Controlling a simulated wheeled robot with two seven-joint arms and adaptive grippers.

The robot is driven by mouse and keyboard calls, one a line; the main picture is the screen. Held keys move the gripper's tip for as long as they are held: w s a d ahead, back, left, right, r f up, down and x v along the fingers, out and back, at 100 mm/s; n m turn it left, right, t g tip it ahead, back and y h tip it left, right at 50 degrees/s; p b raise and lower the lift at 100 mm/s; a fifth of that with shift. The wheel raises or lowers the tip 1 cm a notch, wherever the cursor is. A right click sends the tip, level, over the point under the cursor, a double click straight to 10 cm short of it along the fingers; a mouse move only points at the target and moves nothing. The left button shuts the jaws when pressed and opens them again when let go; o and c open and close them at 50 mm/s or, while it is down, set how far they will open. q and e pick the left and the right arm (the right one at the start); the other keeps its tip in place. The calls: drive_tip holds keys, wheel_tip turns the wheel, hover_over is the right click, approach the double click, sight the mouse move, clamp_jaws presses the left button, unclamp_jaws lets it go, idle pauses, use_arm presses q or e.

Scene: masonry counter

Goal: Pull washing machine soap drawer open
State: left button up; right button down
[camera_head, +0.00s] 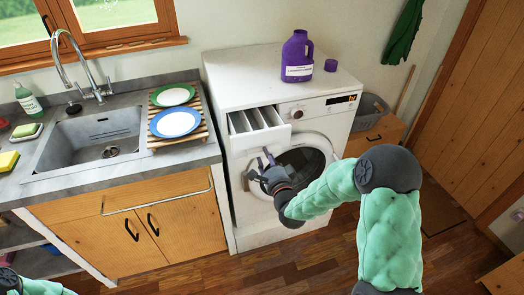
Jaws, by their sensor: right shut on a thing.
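The white washing machine (225,75) stands right of the sink counter. Its soap drawer (260,143) sticks out at the top left of the front, with its open compartments showing from above. My right gripper (267,158) is at the lower edge of the drawer front, in front of the round door (305,165). It is shut on the drawer's front edge; the exact contact is small and hard to see. Of my left arm only a bit shows at the bottom left corner; its gripper is out of view.
A purple detergent jug (297,57) and its cap (331,65) stand on the machine. The counter at left holds a sink (95,135) and a rack with two plates (175,122). A grey basket (370,112) sits to the right. The floor in front is clear.

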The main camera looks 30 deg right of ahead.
drive_tip(key=shift+f+v, duration=0.25)
drive_tip(key=shift+v, duration=1.1)
drive_tip(key=c, duration=0.9)
unclamp_jaws()
drive_tip(key=shift+c, duration=0.2)
drive_tip(key=shift+r, duration=0.1)
drive_tip(key=v, duration=1.2)
drive_tip(key=shift+w+d, duration=0.1)
